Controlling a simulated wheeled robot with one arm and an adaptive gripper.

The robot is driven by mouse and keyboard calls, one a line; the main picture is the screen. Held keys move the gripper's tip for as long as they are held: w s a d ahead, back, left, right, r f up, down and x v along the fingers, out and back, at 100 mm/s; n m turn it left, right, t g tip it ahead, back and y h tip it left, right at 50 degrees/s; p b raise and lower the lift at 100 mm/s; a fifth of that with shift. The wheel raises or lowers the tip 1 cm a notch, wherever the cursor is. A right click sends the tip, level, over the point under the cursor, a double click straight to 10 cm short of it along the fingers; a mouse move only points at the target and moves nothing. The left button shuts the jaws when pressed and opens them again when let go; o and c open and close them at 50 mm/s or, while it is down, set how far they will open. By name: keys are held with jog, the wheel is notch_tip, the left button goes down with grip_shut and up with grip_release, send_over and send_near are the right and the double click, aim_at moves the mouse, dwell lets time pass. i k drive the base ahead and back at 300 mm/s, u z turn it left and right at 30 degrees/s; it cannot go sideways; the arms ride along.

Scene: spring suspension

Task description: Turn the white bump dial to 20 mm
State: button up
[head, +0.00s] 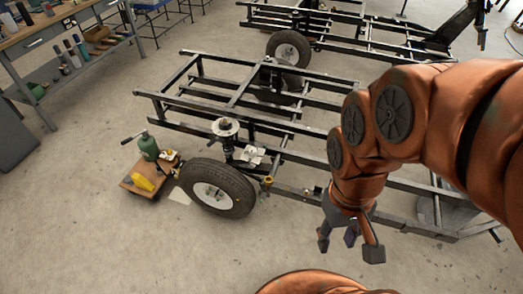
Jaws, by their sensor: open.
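A round whitish disc (225,127) sits on top of a dark upright spring unit beside the near wheel; it may be the white bump dial, but no scale or marks can be read. A smaller whitish part (254,156) sits on the frame just right of it. My gripper (349,246) hangs at the lower right, pointing down with its fingers apart and empty. It is well to the right of the disc and touches neither whitish part.
A black chassis frame (215,92) with a tyred wheel (217,188) fills the middle. A workbench (75,20) stands upper left. The floor in front is clear.

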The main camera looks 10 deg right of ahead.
aim_at(253, 151)
jog(key=z, duration=0.2)
jog(key=i, duration=0.7)
jog(key=u, duration=1.7)
